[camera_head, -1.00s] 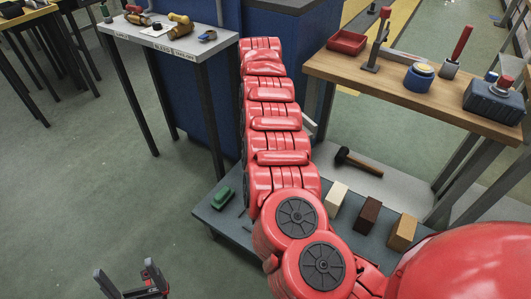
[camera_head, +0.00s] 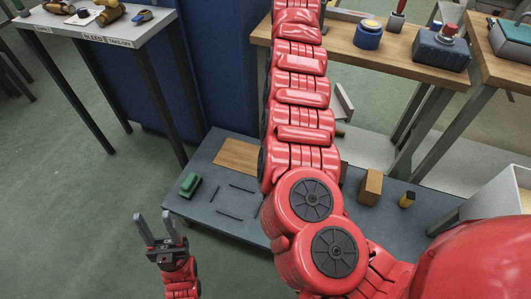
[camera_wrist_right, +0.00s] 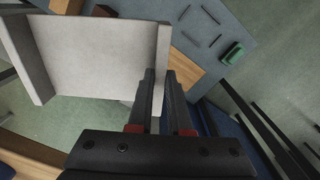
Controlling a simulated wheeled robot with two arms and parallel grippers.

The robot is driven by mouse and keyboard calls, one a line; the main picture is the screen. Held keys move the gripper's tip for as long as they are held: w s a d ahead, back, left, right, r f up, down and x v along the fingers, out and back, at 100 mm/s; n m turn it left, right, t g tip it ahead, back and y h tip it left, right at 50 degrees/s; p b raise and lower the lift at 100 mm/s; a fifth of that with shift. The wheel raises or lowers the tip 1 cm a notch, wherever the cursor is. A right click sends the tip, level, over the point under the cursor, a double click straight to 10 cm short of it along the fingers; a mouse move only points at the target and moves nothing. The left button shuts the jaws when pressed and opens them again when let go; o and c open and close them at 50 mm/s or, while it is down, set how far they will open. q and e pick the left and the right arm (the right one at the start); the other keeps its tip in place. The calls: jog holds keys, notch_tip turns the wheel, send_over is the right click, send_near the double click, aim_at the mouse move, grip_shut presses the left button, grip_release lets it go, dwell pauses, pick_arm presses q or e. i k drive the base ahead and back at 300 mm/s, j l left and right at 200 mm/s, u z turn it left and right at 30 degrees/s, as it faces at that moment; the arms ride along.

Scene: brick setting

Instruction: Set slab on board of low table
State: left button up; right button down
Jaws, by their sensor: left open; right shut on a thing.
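The low table (camera_head: 215,235) has a blue-grey top. A flat brown wooden board (camera_head: 236,156) lies on it, partly hidden by my red right arm; the board also shows in the right wrist view (camera_wrist_right: 187,70). In the right wrist view a pale grey slab (camera_wrist_right: 95,55) with raised edges is in my right gripper (camera_wrist_right: 166,78), whose fingers are closed on its right edge. The slab hangs to the left of the board in that view. In the head view only a grey sliver of it (camera_head: 343,102) shows behind my arm. My left gripper (camera_head: 153,224) is open and empty, in front of the low table.
A green piece (camera_head: 190,184), several dark rods (camera_head: 229,214), a wooden block (camera_head: 371,186) and a small yellow-black item (camera_head: 407,199) lie on the low table. A wooden bench (camera_head: 400,50) stands behind, a grey side table (camera_head: 110,45) at left. Green floor is free at left.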

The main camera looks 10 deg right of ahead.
aim_at(244, 157)
jog(key=i+j+z, duration=0.15)
jog(key=j, duration=0.2)
jog(key=i+j+z, duration=0.1)
jog(key=j, duration=0.25)
jog(key=i+j+z, duration=0.15)
jog(key=j, duration=0.25)
jog(key=i+j+z, duration=0.1)
jog(key=j, duration=0.3)
jog(key=i+j+z, duration=0.15)
jog(key=j, duration=0.7)
jog(key=i, duration=0.05)
